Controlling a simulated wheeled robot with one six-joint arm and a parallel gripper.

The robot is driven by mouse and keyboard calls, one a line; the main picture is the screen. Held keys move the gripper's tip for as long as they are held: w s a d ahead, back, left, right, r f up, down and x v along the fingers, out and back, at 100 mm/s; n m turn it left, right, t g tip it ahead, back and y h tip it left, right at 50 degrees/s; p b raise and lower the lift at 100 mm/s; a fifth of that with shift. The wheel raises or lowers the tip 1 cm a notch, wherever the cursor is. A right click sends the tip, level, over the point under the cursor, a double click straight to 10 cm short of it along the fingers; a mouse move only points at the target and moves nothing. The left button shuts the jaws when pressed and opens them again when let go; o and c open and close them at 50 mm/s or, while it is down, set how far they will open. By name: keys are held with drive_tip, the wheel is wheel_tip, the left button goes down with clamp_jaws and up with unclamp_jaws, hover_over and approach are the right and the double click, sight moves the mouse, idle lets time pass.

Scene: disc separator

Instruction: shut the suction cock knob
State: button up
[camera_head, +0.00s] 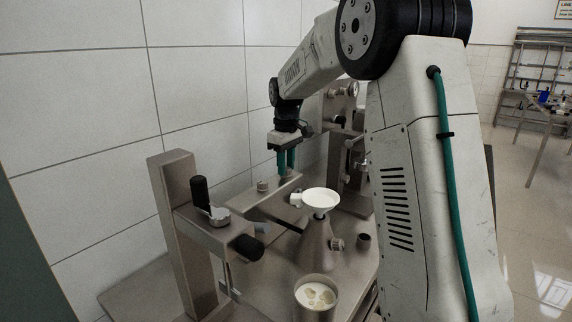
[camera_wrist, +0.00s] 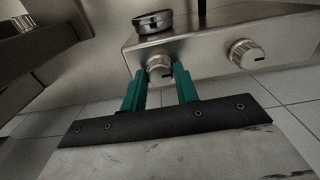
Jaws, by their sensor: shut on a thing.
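My gripper (camera_head: 287,163) points down at the metal housing (camera_head: 250,205) near the wall in the head view. In the wrist view its two green fingers (camera_wrist: 160,74) are closed on a small round ribbed metal knob (camera_wrist: 159,64), one finger on each side. This knob sits on the side face of a metal housing (camera_wrist: 205,47). A second, similar knob with a dark mark (camera_wrist: 247,54) is on the same face, to the right and apart from the fingers. No label shows which is the suction cock. In the head view the held knob cannot be made out.
A round metal cap (camera_wrist: 153,21) stands on the housing in the wrist view. In the head view, a conical metal flask with a white dish (camera_head: 321,200), a beaker of pale liquid (camera_head: 317,297) and a metal post (camera_head: 180,225) stand close by. The tiled wall is behind.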

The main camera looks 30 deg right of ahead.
drive_tip(key=shift+r, duration=0.1)
drive_tip(key=o, duration=1)
wheel_tip(320, 180, up, 8)
drive_tip(key=shift+f, duration=0.15)
